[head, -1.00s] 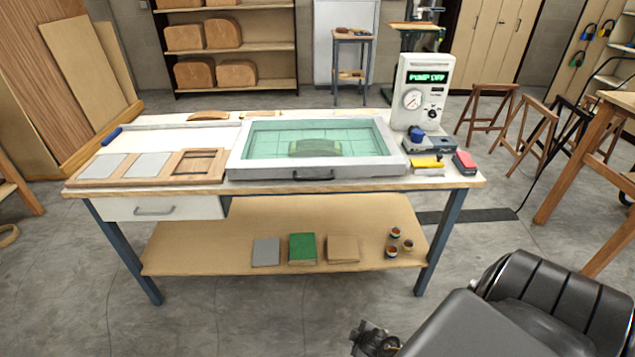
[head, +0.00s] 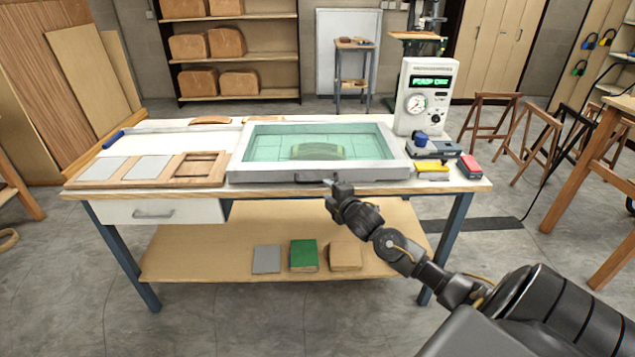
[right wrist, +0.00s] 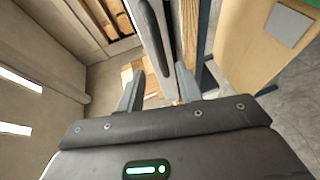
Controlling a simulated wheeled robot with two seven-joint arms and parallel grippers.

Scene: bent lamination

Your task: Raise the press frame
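The press frame (head: 262,174) is a pale grey rectangular frame with a green see-through membrane, lying down on the bench. A rounded form shows under the membrane. A dark handle (head: 308,178) is on its front edge. My right gripper (head: 332,184) is just in front of the handle's right part and partly covers it. In the right wrist view, the fingers (right wrist: 158,85) are apart, with the dark handle (right wrist: 152,40) lined up in the gap between them. I cannot tell whether the fingers touch it. My left gripper is not in view.
The pump unit (head: 424,95) stands at the bench's back right, its green display seeming to read "PUMP OFF". A yellow block (head: 432,166) and a red item (head: 469,165) lie right of the frame. Wooden panels (head: 200,165) lie left. The lower shelf (head: 210,250) holds several items.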

